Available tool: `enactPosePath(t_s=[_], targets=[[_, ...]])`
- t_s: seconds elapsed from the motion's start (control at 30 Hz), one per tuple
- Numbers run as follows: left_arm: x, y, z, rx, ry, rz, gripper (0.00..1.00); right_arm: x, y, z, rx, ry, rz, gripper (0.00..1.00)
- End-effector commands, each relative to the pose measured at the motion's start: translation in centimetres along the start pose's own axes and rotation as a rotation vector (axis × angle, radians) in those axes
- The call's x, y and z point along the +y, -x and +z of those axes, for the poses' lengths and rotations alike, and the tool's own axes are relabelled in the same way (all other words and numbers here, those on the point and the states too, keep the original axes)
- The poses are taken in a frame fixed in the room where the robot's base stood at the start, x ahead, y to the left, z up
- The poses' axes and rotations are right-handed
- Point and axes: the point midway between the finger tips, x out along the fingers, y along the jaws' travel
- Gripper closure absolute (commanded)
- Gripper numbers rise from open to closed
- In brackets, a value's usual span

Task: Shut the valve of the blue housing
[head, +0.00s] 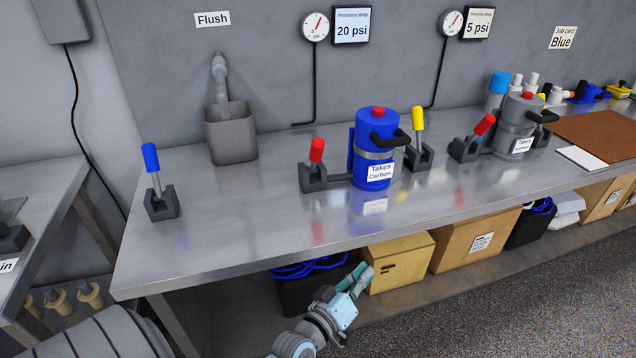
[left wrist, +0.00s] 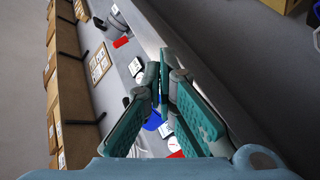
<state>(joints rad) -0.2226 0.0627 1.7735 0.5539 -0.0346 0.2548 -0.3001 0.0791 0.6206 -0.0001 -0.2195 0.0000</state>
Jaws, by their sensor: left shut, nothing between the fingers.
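The blue housing (head: 375,160) stands upright on the steel bench, with a red cap, a black handle and a label reading "Takes Carbon". A valve with a red lever (head: 317,151) sits at its left, joined by a short pipe. A valve with a yellow lever (head: 418,118) sits at its right. Both levers stand nearly upright, slightly tilted. My left gripper (head: 362,274) is shut and empty, in front of and below the bench's front edge, apart from the housing and valves. Its fingers (left wrist: 160,75) are close together in the left wrist view. My right gripper is not in view.
A grey housing (head: 514,125) with a tilted red lever (head: 485,124) stands further right. A blue lever valve (head: 151,158) is at the bench's left end, near a grey flush cup (head: 231,135). Boxes (head: 400,262) fill the shelf below.

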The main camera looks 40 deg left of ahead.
Motion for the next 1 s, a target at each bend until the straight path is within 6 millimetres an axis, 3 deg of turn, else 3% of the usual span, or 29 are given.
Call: enactPosePath(t_s=[0.03,0.1,0.2,0.27,0.4,0.7,1.0], targets=[[1.7,-0.7,-3.2,0.122,0.086,0.052,1.0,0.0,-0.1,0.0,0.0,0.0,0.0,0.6],[1.6,-1.2,-8.2,0.361,0.254,0.089,1.0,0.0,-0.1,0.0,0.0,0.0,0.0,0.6],[-0.5,-0.3,-12.7,0.633,0.423,0.097,1.0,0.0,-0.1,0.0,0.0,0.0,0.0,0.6],[-1.6,0.4,-14.2,0.744,0.483,0.094,1.0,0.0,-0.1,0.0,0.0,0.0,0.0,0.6],[-2.6,1.4,-15.4,0.844,0.533,0.089,1.0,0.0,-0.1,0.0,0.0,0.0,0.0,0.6],[-2.6,1.2,-15.5,0.842,0.53,0.089,1.0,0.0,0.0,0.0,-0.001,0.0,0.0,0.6],[-3.1,-1.8,-18.9,0.841,0.526,0.091,1.0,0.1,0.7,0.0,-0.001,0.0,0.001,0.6]])
